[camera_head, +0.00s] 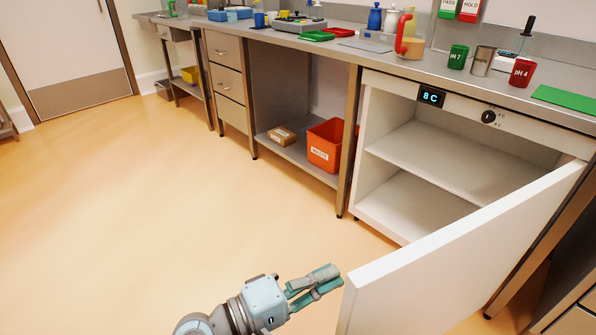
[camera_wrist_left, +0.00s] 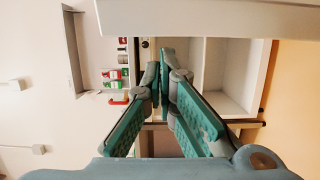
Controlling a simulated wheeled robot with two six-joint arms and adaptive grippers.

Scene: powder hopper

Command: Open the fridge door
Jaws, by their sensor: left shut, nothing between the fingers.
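The fridge (camera_head: 400,180) is a white under-bench unit with an "8 C" display and a dark knob on its top panel. Its door (camera_head: 470,245) stands wide open toward the lower right, showing two empty white shelf levels. In the head view my left gripper (camera_head: 335,276) is shut and empty, close to the free edge of the door; I cannot tell whether it touches. In the left wrist view the gripper fingers (camera_wrist_left: 166,55) meet at their tips, with the open fridge interior (camera_wrist_left: 228,75) behind them. My right gripper is not in view.
The bench top (camera_head: 345,48) holds a red-handled jug (camera_head: 408,40), green (camera_head: 457,57) and red (camera_head: 522,72) pH cups and a green mat (camera_head: 565,99). An orange bin (camera_head: 325,145) sits on the lower shelf left of the fridge. The floor (camera_head: 190,200) at left is clear.

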